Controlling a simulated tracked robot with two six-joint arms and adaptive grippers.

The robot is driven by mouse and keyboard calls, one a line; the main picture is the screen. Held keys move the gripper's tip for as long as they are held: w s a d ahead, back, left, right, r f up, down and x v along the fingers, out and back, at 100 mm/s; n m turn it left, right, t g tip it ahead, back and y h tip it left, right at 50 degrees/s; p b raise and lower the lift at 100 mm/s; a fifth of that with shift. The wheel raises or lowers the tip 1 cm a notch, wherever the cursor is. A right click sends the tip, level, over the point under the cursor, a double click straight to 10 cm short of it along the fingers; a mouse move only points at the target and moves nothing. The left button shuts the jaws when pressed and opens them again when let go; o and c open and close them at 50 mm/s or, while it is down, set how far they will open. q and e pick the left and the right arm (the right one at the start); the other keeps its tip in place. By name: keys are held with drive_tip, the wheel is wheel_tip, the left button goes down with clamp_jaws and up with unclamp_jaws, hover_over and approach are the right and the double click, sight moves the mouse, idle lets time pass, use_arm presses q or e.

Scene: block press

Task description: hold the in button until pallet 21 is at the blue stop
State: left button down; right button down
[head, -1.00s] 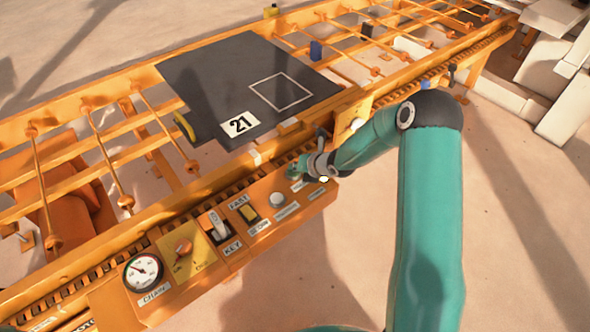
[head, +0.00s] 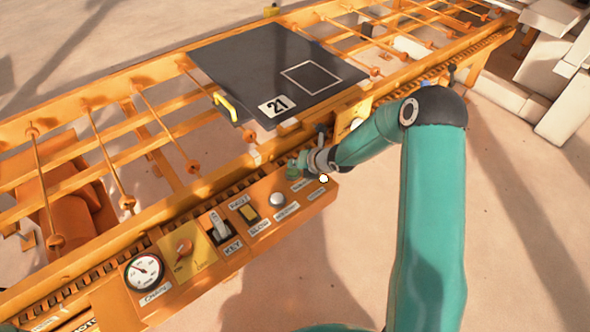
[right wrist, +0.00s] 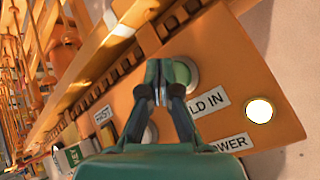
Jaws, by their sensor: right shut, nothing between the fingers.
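Pallet 21 (head: 250,65), a dark plate with a white number label and a white square outline, lies on the orange roller conveyor. A small blue piece (head: 451,70) shows on the near rail to the right of the pallet; I cannot tell if it is the blue stop. My right gripper (right wrist: 163,88) is shut and empty, its tips at the green button (right wrist: 185,72) whose label partly reads "LD IN". The tips overlap the button in this view; I cannot tell how far it is pressed. My left gripper is not in view.
A white lamp (right wrist: 260,110) glows near the power label. Bare rollers lie on both sides of the pallet.

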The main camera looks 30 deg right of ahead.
sight(295, 172)
drive_tip(key=shift+r, duration=0.1)
drive_tip(key=shift+r+p, duration=1.6)
drive_tip(key=shift+r, duration=0.8)
